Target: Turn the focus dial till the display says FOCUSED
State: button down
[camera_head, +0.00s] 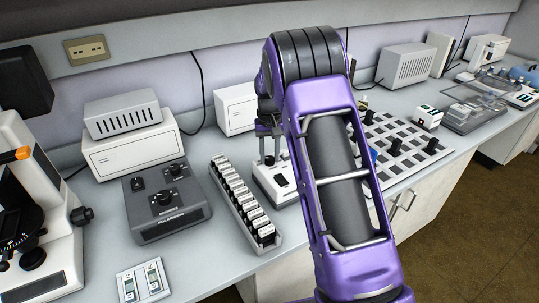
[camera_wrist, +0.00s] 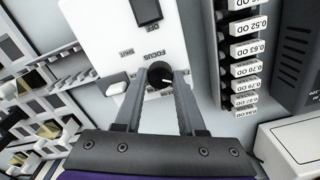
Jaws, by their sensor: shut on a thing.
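The focus dial (camera_wrist: 160,74) is a small dark round knob with a light pointer mark, on a white panel (camera_wrist: 100,30) beside the upside-down word FOCUS. My gripper (camera_wrist: 161,80) is shut on the dial, one finger on each side of it in the wrist view. In the head view my gripper (camera_head: 269,160) reaches down onto the small white unit (camera_head: 262,184), and the arm covers part of that unit. A dark rectangle (camera_wrist: 148,12) sits further up the panel, near the word OFF. I see no readable FOCUSED text in either view.
A rack of labelled OD blocks (camera_head: 243,203) stands left of the unit; it also shows in the wrist view (camera_wrist: 245,55). A grey control box (camera_head: 165,201) and a microscope (camera_head: 40,215) are further left. A checkered board (camera_head: 400,145) lies to the right.

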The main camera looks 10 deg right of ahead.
jog(key=m+p, duration=0.1)
jog(key=m, duration=0.1)
jog(key=shift+m, duration=0.4)
jog(key=shift+m+p, duration=0.55)
jog(key=shift+m, duration=0.85)
jog(key=c, duration=0.5)
grip_release()
